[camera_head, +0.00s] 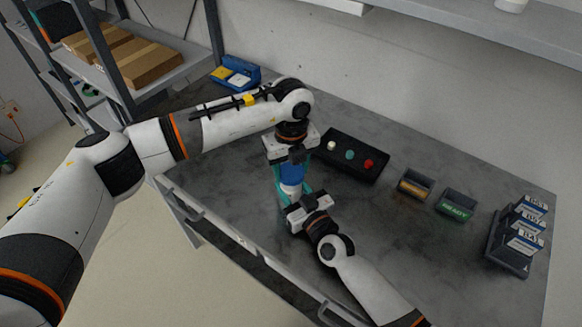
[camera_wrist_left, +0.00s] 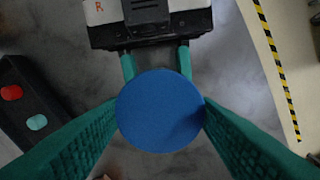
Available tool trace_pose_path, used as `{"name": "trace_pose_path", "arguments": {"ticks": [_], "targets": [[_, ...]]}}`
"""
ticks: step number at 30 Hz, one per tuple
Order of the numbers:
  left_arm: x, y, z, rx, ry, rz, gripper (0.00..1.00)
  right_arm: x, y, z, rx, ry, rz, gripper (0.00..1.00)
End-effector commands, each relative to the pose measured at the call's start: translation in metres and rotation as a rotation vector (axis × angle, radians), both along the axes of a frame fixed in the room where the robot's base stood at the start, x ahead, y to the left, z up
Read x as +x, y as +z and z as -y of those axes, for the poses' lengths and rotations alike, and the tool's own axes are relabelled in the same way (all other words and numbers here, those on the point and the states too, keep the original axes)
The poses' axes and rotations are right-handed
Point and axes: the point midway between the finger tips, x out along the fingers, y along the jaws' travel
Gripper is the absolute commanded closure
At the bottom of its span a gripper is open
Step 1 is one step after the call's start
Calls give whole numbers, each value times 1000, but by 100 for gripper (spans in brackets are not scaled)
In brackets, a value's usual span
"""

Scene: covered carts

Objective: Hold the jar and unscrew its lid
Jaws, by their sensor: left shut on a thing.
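The jar (camera_head: 291,188) stands upright near the table's front edge, with a white body and a round blue lid (camera_head: 292,172). My left gripper (camera_head: 291,166) comes down from above, shut on the lid. In the left wrist view the lid (camera_wrist_left: 160,111) lies between its green fingers. My right gripper (camera_head: 296,191) reaches in from the front, low down, with its green fingers on both sides of the jar body. It looks shut on the body. In the left wrist view its fingers (camera_wrist_left: 156,64) run in under the lid, which hides their tips.
A black tray (camera_head: 342,170) with white, teal and red round pieces lies just behind the jar. Two small bins (camera_head: 412,187) (camera_head: 455,206) and a rack of labelled boxes (camera_head: 507,251) stand to the right. A blue box (camera_head: 236,73) is at the back left.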

Motion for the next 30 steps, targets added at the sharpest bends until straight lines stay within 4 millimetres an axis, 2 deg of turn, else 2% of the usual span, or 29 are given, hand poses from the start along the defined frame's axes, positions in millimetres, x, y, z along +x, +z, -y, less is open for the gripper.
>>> {"name": "trace_pose_path", "arguments": {"ticks": [13,25,30], "targets": [[0,16,0,0,0,1,74,0,0,0,0,0,0,100],[0,19,0,-1,0,1,74,0,0,0,0,0,0,100],[1,35,0,-2,-1,3,74,0,0,0,0,0,0,100]]}}
